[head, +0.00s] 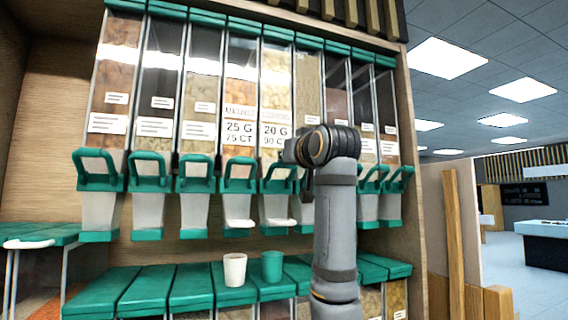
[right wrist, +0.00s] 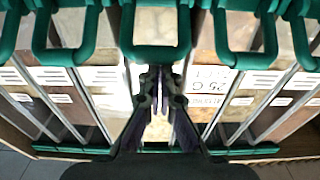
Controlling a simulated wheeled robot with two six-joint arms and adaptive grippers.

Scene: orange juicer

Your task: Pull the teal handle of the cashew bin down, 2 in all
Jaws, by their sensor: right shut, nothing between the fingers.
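Two of the clear bins carry big labels, one 25 G / 75 CT (head: 238,132) and one 20 G / 90 CT (head: 275,133); the name lines are blurred. The 20 G bin holds pale pieces that look like cashews. Its teal handle (head: 275,186) is partly behind my right wrist and looks a little different in tilt from its left neighbour. In the right wrist view, upside down, a teal handle (right wrist: 127,45) frames the middle bin. My right gripper (right wrist: 160,72) is shut and empty in front of that bin; contact with the handle is unclear. My left gripper is not in view.
A white cup (head: 234,269) and a teal cup (head: 271,266) stand on the teal lids of the lower bins (head: 148,289). Other bins with teal handles (head: 151,170) line both sides. A wooden side panel (head: 409,130) bounds the rack on the right.

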